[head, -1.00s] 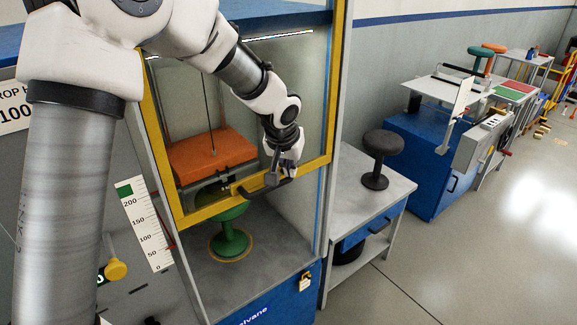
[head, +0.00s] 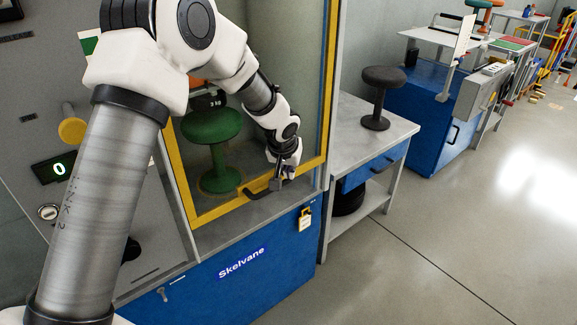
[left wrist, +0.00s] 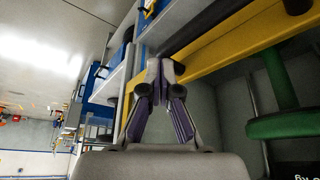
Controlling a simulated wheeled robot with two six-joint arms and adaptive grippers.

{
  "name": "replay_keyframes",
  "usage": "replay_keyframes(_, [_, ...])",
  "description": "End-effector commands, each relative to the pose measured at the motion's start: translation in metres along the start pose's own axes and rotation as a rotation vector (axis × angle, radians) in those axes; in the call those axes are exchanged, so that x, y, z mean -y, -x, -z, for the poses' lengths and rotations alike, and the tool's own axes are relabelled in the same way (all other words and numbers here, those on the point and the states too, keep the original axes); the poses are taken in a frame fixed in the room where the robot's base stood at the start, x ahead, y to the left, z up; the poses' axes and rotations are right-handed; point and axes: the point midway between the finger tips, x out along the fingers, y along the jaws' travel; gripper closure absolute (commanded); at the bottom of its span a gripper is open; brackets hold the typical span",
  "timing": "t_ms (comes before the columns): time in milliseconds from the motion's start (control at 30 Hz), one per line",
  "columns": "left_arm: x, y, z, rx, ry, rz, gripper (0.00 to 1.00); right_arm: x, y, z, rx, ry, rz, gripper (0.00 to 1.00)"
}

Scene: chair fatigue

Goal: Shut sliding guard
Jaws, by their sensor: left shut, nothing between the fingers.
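The sliding guard, a clear panel in a yellow frame (head: 208,211), stands in front of the machine's chamber. Its bottom bar is low, close to the grey deck; I cannot tell whether it touches. A black handle (head: 257,192) sticks out from the bar. My left gripper (head: 284,178) is at the bar, over the handle's right part, with nothing held. In the left wrist view its closed fingers (left wrist: 160,88) lie beside the yellow bar (left wrist: 228,38). The green stool (head: 212,128) stands behind the guard and also shows in the left wrist view (left wrist: 285,124). My right gripper is out of view.
A grey side table (head: 352,132) with a dark stool (head: 381,92) stands to the right. A yellow knob (head: 72,131) is on the left panel.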

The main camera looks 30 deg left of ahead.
Motion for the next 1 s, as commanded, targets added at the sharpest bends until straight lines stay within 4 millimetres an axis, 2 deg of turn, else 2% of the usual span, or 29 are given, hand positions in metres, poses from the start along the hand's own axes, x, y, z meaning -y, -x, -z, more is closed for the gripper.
replay_keyframes(33, [0.000, -0.031, -0.015, 0.003, 0.001, 0.001, 1.00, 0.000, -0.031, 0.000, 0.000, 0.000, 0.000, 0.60])
replay_keyframes(100, [0.000, -0.050, -0.023, 0.003, 0.001, 0.000, 1.00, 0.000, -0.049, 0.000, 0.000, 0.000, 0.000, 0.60])
replay_keyframes(200, [0.000, -0.072, -0.032, 0.002, 0.000, 0.000, 1.00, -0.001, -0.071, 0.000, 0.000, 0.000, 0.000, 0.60])
replay_keyframes(400, [0.000, -0.100, -0.045, 0.002, 0.001, 0.000, 1.00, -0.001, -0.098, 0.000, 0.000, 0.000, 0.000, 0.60])
replay_keyframes(600, [0.000, -0.110, -0.049, 0.002, 0.001, 0.000, 1.00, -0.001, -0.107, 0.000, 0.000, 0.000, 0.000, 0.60])
replay_keyframes(1000, [0.000, -0.112, -0.052, 0.009, 0.001, 0.002, 1.00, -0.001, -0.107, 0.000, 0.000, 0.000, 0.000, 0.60])
